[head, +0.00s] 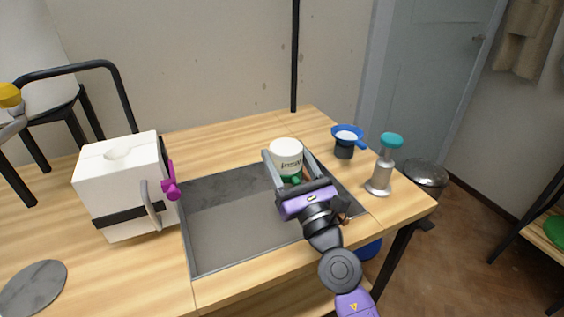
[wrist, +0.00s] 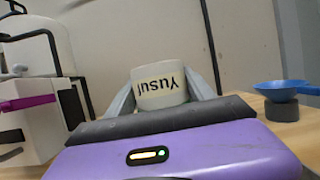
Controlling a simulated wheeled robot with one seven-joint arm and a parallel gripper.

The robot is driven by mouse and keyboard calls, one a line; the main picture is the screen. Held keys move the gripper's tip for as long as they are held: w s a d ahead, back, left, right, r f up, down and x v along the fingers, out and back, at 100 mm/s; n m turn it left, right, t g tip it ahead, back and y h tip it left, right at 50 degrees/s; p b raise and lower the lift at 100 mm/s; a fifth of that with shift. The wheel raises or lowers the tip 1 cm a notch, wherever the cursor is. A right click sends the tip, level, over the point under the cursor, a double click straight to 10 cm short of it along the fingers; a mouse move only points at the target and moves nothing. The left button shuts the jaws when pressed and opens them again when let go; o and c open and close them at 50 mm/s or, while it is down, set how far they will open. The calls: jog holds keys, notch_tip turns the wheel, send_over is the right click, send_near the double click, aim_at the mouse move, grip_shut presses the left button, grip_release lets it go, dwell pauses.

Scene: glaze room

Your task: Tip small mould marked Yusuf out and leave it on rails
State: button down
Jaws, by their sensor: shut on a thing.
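The small white mould (head: 287,150) is between the fingers of my gripper (head: 284,164), which is shut on it. It is held over the far right part of the grey sunken basin (head: 235,228). In the wrist view the mould (wrist: 160,97) shows the name Yusuf upside down while the room looks upright, so the mould is turned over. My gripper's fingers (wrist: 163,92) flank it on both sides. Its underside is mostly hidden by the gripper. A green bit (head: 295,180) shows just below it. I cannot make out the rails clearly.
A large white block mould (head: 115,190) with a dark strap and magenta clamp stands left of the basin. A grey disc (head: 35,287) lies at front left.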

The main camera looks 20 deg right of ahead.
jog(key=d+f+b, duration=0.1)
jog(key=d+b, duration=0.2)
jog(key=d, duration=0.3)
jog(key=shift+d+f+b, duration=0.2)
jog(key=shift+f+b, duration=0.05)
jog(key=shift+b, duration=0.1)
dwell(0.5)
jog(key=shift+f, duration=0.15)
dwell(0.3)
jog(key=shift+c, duration=1.4)
grip_release()
jog(key=shift+f, duration=0.1)
jog(key=shift+f, duration=0.1)
